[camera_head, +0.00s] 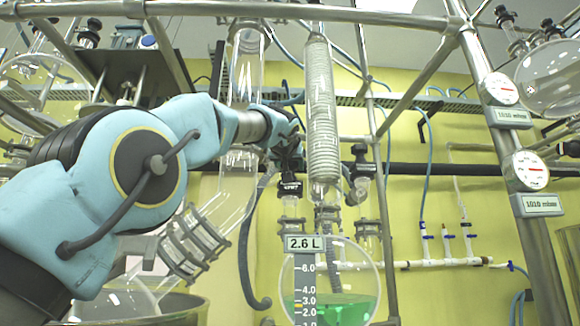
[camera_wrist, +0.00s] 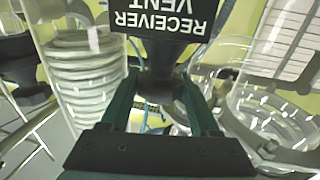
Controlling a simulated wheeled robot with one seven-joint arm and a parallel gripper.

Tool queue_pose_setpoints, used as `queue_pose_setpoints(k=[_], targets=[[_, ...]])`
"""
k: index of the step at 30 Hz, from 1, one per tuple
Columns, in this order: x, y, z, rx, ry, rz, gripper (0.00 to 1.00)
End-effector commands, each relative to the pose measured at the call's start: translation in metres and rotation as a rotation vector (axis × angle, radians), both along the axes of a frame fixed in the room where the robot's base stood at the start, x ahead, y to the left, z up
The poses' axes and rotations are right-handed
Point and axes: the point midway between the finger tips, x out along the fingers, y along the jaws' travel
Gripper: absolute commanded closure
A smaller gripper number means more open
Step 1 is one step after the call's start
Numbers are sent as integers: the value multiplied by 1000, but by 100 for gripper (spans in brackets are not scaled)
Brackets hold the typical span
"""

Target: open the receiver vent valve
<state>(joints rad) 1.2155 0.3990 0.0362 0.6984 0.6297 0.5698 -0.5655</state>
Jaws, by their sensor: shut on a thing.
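The receiver vent valve shows in the wrist view as a black knob (camera_wrist: 160,82) below a black plate lettered RECEIVER VENT (camera_wrist: 165,18), which reads upside down. My gripper (camera_wrist: 160,92) is shut on this knob, with one dark green finger on each side. In the head view my gripper (camera_head: 290,152) is at the end of my blue arm, left of the coiled condenser and above a small dark label (camera_head: 290,188). My gripper hides most of the knob there, so its turn angle cannot be told.
The coiled glass condenser (camera_head: 321,110) stands close to the right of my gripper. A round receiver flask (camera_head: 365,275) with green liquid hangs below, with a 2.6 L scale. A glass column (camera_head: 246,75) and metal frame tubes crowd the left. Two gauges (camera_head: 502,89) (camera_head: 527,170) are at the right.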

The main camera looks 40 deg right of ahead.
Motion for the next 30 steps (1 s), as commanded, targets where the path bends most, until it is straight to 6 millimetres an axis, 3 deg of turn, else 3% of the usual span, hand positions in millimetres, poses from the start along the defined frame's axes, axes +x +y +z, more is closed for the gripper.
queue_pose_setpoints(k=[5,15,30], targets=[[0,-3,-2,5,0,41,87],[0,-2,3,5,1,370,86],[0,-1,4,2,0,625,87]])
